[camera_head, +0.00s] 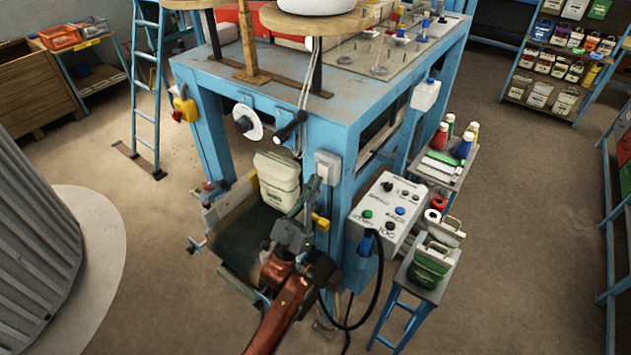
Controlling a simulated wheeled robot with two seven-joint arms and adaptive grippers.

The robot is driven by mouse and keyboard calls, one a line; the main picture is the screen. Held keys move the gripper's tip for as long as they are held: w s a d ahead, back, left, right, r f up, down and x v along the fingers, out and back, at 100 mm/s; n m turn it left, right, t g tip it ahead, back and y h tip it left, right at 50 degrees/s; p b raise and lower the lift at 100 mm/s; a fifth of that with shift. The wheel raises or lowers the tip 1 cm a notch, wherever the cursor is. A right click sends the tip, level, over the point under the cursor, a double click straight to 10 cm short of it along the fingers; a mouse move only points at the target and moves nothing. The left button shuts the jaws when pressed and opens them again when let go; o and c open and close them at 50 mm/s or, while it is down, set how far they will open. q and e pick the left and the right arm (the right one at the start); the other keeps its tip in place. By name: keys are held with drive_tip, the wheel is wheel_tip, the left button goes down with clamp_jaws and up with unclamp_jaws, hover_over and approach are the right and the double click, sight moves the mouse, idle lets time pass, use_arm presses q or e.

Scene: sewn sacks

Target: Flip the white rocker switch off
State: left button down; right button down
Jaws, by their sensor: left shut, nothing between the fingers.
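The white rocker switch (327,167) is a small white box on the front corner leg of the blue machine. Which way its rocker is tilted is too small to tell. My left gripper (313,186) comes up from the bottom of the view on a copper-coloured arm. It is shut and empty, with its fingertips just below and left of the switch. Whether they touch the switch I cannot tell. My right gripper is not in view.
A grey control box (387,213) with coloured buttons is right of the switch. A cream sack (277,181) stands on the dark conveyor (243,240) behind my gripper. A small stand with a green sack (430,266) is at lower right. The floor at left is open.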

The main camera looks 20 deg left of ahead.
use_arm(q)
drive_tip(key=s+a+f, duration=0.2)
drive_tip(key=s, duration=0.3)
drive_tip(key=s+a+f+b, duration=0.1)
drive_tip(key=s+f, duration=0.2)
drive_tip(key=s, duration=0.1)
drive_tip(key=shift+s+a+f+b, duration=0.3)
drive_tip(key=shift+s+a+f, duration=0.05)
drive_tip(key=shift+s, duration=0.05)
